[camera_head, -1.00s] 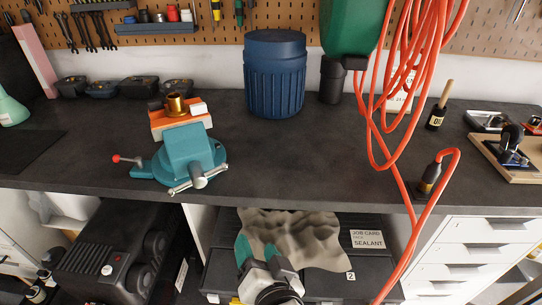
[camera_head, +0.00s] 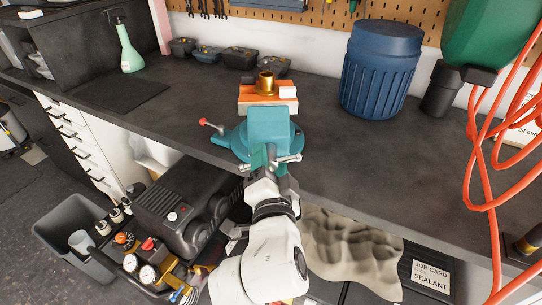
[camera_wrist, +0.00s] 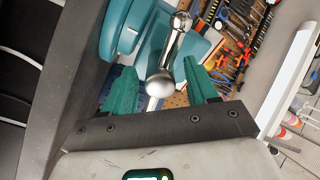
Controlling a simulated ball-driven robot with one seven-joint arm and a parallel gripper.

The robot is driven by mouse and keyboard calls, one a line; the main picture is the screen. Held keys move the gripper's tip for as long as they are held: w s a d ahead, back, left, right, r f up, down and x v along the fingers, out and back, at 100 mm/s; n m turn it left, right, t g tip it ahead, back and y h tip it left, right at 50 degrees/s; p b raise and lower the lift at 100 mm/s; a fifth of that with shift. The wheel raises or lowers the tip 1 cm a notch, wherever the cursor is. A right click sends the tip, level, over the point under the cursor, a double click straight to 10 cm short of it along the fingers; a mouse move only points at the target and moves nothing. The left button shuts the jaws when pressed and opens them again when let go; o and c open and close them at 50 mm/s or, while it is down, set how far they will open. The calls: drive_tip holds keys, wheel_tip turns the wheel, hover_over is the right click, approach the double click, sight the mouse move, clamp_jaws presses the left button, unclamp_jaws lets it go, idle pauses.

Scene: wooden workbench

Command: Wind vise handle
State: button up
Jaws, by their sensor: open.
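My gripper (camera_head: 268,166) is at the vise's front. In the wrist view, my gripper's teal fingers (camera_wrist: 160,68) are open, one on each side of the handle (camera_wrist: 172,52). One ball end lies low between the fingers. I see gaps beside the handle; I cannot tell whether either finger touches it.
A blue ribbed bin (camera_head: 381,75) stands at the back right, with a hanging orange hose (camera_head: 490,180) farther right. A red-tipped lever (camera_head: 210,125) sticks out left of the vise. A black machine (camera_head: 180,205) sits below the bench.

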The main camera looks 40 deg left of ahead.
drive_tip(key=shift+w+a, duration=0.45)
drive_tip(key=shift+w, duration=0.1)
drive_tip(key=shift+c, duration=0.2)
drive_tip(key=c, duration=1)
drive_tip(key=shift+n, duration=0.3)
